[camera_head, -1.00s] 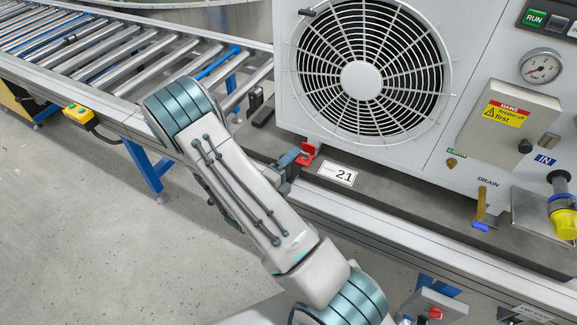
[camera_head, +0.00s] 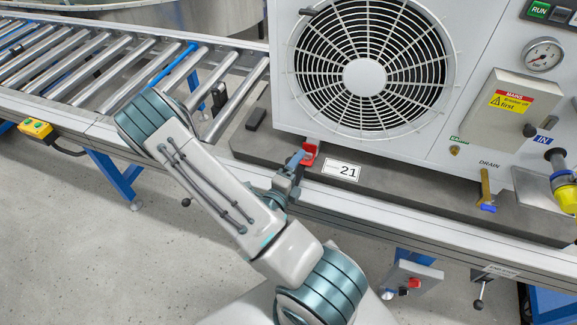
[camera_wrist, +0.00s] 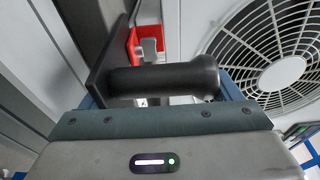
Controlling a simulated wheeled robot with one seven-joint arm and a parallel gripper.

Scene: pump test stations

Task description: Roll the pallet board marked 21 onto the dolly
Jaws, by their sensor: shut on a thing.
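The pallet board (camera_head: 415,198) is a dark grey slab under a big light grey pump unit (camera_head: 470,65). A white label reading 21 (camera_head: 341,171) lies on its front edge. My gripper (camera_head: 287,180) is at the board's front edge, left of the label, beside a red bracket (camera_head: 309,153). In the wrist view, a black bar handle (camera_wrist: 160,81) lies between my blue-edged fingers, and my gripper is shut on it. The red bracket also shows there (camera_wrist: 145,45). I cannot tell any part in view apart as the dolly.
A roller conveyor (camera_head: 95,75) with one blue roller runs off to the left. A yellow box (camera_head: 36,129) hangs on its front side. Below the front rail are a red-button box (camera_head: 412,282) and a lever (camera_head: 479,292). Grey floor (camera_head: 90,235) is free in front.

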